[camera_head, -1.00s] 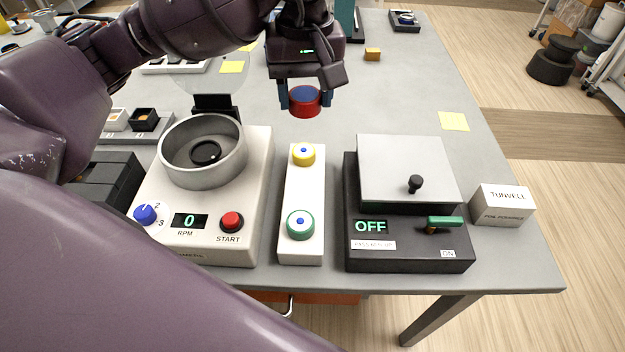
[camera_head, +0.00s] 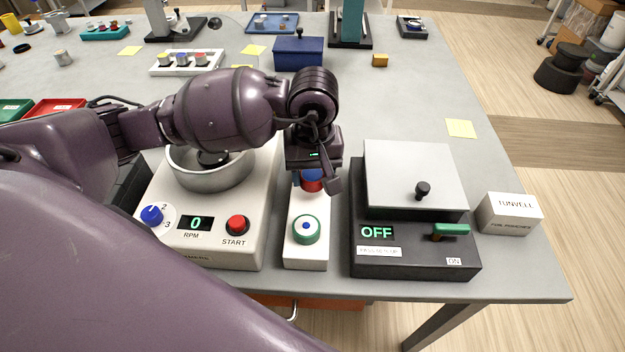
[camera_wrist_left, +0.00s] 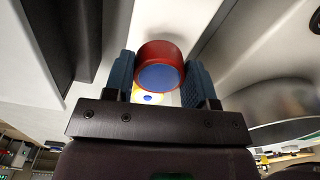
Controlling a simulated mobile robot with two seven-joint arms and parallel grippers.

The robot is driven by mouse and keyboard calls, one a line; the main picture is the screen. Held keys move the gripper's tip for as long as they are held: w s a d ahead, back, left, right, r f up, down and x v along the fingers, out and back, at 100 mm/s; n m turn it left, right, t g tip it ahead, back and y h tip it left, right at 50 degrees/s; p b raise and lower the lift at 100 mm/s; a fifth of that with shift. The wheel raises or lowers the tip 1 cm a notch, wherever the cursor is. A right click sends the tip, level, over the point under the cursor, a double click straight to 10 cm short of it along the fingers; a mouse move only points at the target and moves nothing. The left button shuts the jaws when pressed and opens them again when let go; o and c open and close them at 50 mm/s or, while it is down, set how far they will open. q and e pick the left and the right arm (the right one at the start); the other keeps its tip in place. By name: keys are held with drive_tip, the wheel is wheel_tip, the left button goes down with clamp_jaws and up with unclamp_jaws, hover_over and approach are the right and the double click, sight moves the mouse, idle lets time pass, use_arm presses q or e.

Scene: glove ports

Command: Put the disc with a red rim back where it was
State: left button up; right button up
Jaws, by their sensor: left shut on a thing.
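My left gripper (camera_head: 312,178) is shut on the disc with a red rim (camera_head: 312,183). The disc has a blue centre and is held over the far part of a narrow white holder (camera_head: 306,260). In the left wrist view the red-rimmed disc (camera_wrist_left: 160,65) sits between the two blue fingers. A yellow-rimmed disc (camera_wrist_left: 148,98) shows partly behind it there; my gripper hides it in the head view. A green-rimmed disc (camera_head: 306,229) sits at the near end of the holder. The exact gap between the held disc and the holder is not clear. My right gripper is not in view.
A white machine with a round metal bowl (camera_head: 212,178) and red start button stands left of the holder. A dark box with a grey lid (camera_head: 412,175), reading OFF, stands on the right. A blue lidded box (camera_head: 298,54) and a white tray (camera_head: 184,63) are farther back.

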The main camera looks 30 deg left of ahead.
sight(313, 175)
use_arm(q)
drive_tip(key=shift+f, duration=1.3)
drive_tip(key=shift+f, duration=0.15)
drive_tip(key=o, duration=0.9)
wheel_tip(313, 175, up, 12)
drive_tip(key=shift+r, duration=0.2)
